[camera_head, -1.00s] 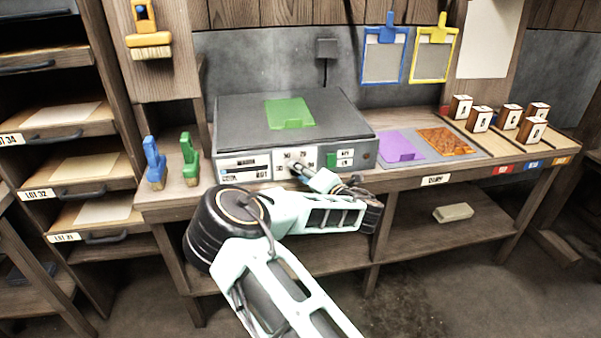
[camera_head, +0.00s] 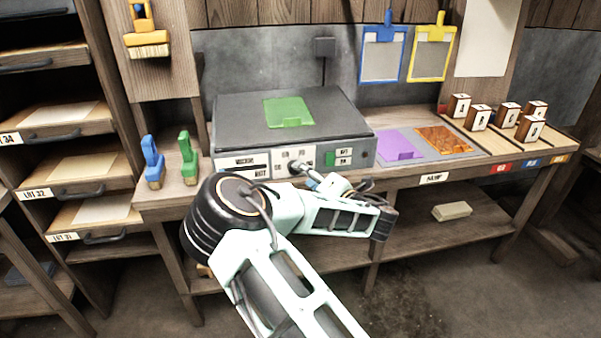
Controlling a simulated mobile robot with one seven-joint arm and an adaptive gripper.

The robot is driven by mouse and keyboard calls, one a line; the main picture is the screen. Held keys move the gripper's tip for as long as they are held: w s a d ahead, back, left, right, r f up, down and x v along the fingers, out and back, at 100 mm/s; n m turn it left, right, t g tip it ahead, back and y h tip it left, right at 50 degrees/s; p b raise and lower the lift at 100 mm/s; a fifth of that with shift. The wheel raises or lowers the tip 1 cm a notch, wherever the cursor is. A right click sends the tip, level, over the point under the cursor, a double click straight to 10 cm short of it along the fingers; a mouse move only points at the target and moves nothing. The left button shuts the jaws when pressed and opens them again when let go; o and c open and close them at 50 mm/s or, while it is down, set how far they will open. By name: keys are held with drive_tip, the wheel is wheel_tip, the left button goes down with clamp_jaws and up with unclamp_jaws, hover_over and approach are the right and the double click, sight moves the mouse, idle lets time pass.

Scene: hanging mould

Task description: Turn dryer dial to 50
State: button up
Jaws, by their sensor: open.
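The dryer (camera_head: 231,123) is a grey, flat-topped box on the bench. Its front has a white dial panel (camera_head: 281,155) with small markings too small to read. The dial (camera_head: 295,167) is a small dark knob low on that panel, partly hidden, and its pointer setting cannot be read. My gripper (camera_head: 307,172) is open at the dial's lower right, small and partly hidden by my wrist. I cannot tell whether it touches the dial.
A green plate (camera_head: 288,112) lies on the dryer. A green switch (camera_head: 330,158) sits right of the dial panel. Blue (camera_head: 153,162) and green (camera_head: 187,158) tools stand left. A purple sheet (camera_head: 399,145) and several marked blocks (camera_head: 479,117) are right.

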drive_tip(key=v, duration=0.7)
drive_tip(key=shift+s+d, duration=0.2)
drive_tip(key=shift+r, duration=0.1)
